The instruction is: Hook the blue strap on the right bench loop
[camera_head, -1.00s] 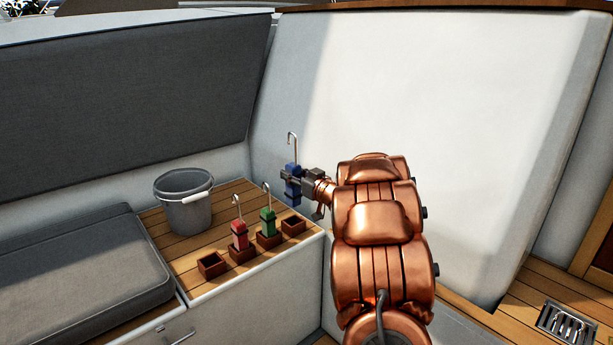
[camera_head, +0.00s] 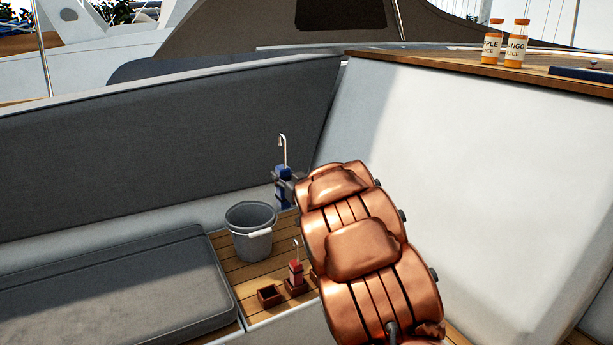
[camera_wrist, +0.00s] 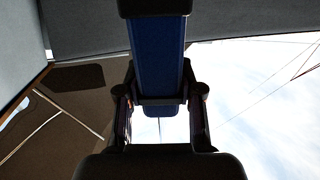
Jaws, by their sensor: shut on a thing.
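The blue strap (camera_head: 283,173) has a blue body with a silver hook standing up from its top. My gripper (camera_head: 284,186) is shut on it and holds it upright above the wooden bench top, behind the bucket's right side. In the head view my copper arm hides part of the gripper. In the wrist view the blue strap (camera_wrist: 160,60) fills the upper middle, between the two fingers of my gripper (camera_wrist: 160,102). I cannot make out any bench loop in these frames.
A grey bucket (camera_head: 250,232) stands on the bench top. A red hooked piece (camera_head: 296,272) sits in a brown holder beside an empty brown holder (camera_head: 269,295). A grey backrest (camera_head: 160,150) and white wall (camera_head: 450,180) are near. Two juice bottles (camera_head: 515,44) stand on the ledge.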

